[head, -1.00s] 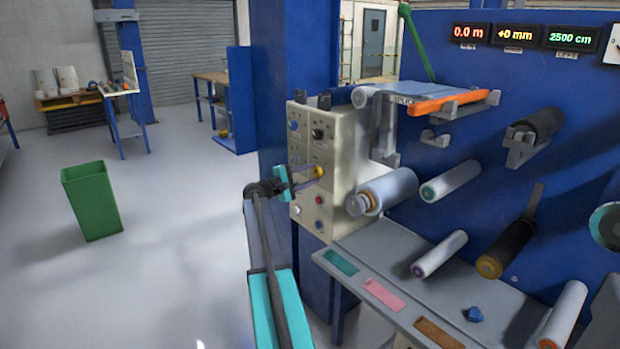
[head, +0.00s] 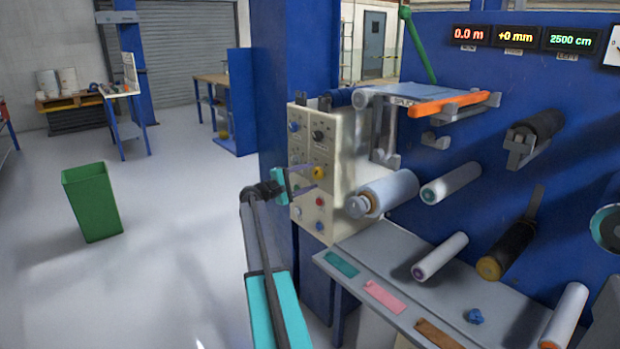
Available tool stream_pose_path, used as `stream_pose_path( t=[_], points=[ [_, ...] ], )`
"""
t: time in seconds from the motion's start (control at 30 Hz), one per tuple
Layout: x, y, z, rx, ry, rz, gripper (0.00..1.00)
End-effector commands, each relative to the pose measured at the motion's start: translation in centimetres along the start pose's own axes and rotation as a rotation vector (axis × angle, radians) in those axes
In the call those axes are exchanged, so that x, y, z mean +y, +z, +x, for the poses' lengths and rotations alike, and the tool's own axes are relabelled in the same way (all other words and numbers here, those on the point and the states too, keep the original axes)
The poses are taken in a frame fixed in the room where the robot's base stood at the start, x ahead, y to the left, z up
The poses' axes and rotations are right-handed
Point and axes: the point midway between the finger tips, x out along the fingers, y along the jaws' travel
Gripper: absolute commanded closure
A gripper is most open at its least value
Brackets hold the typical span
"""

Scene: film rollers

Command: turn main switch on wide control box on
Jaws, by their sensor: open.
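The beige control box (head: 343,150) stands against the blue column, its front panel facing left. The panel carries a yellow round knob (head: 318,173), a black knob (head: 318,135), blue knobs (head: 295,126), and red (head: 319,202) and blue (head: 319,226) buttons lower down. The labels are too small to read, so I cannot tell which is the main switch. My gripper (head: 312,177) is open in front of the panel at the yellow knob's height. Its thin purple fingers are spread, one above and one below that knob's level. I cannot tell whether they touch the panel.
A grey roller (head: 388,195) sticks out right of the box, above a grey shelf (head: 345,248) with coloured strips. The blue column (head: 280,70) stands behind the box. A green bin (head: 91,202) is on the floor at left, with open floor around it.

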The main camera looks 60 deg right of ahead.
Motion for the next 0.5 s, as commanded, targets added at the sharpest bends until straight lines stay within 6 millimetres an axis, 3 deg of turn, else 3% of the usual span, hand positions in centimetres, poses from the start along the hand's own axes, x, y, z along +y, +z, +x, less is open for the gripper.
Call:
stream_pose_path(
  t=[0.5],
  points=[
    [0.0,0.0,-8.1,0.003,0.001,0.001,0.42]
  ],
)
